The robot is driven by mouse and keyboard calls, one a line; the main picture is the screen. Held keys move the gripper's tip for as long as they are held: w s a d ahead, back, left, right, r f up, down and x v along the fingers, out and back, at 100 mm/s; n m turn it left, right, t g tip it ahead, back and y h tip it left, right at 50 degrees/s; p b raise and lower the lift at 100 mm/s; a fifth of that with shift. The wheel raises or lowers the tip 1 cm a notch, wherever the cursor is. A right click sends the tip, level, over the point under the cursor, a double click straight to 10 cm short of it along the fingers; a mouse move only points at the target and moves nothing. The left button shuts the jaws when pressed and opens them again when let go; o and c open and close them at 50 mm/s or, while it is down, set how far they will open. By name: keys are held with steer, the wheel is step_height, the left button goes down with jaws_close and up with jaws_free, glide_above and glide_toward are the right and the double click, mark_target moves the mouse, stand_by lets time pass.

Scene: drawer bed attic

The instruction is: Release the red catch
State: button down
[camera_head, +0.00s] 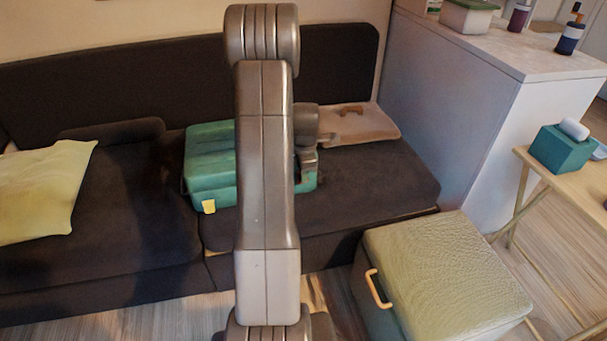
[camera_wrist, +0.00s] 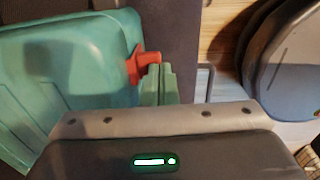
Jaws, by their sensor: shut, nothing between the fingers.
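A teal case (camera_head: 210,165) lies on the dark sofa, with a yellow catch (camera_head: 208,206) on its front edge. My gripper (camera_wrist: 160,68) is shut and empty. Its fingertips are right beside the red catch, at its right end. I cannot tell whether they touch it.
A yellow cushion (camera_head: 45,190) lies on the sofa at left. A beige folded item (camera_head: 355,125) lies behind the case at right. A green-topped ottoman (camera_head: 445,270) with a handle stands at front right. A side table (camera_head: 580,180) and a white counter (camera_head: 480,130) bound the right.

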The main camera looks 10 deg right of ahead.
steer(key=shift+s+f, duration=0.1)
steer(key=shift+s, duration=0.05)
steer(key=s+f+t+b, duration=0.2)
steer(key=s+b, duration=0.1)
steer(key=b, duration=0.2)
steer(key=shift+d+f+b, duration=0.1)
steer(key=shift+f+b, duration=0.2)
steer(key=shift+b, duration=0.1)
steer(key=shift+s+f+b, duration=0.4)
steer(key=shift+f+b, duration=0.3)
steer(key=shift+f, duration=0.05)
steer(key=shift+r, duration=0.2)
steer(key=shift+w, duration=0.1)
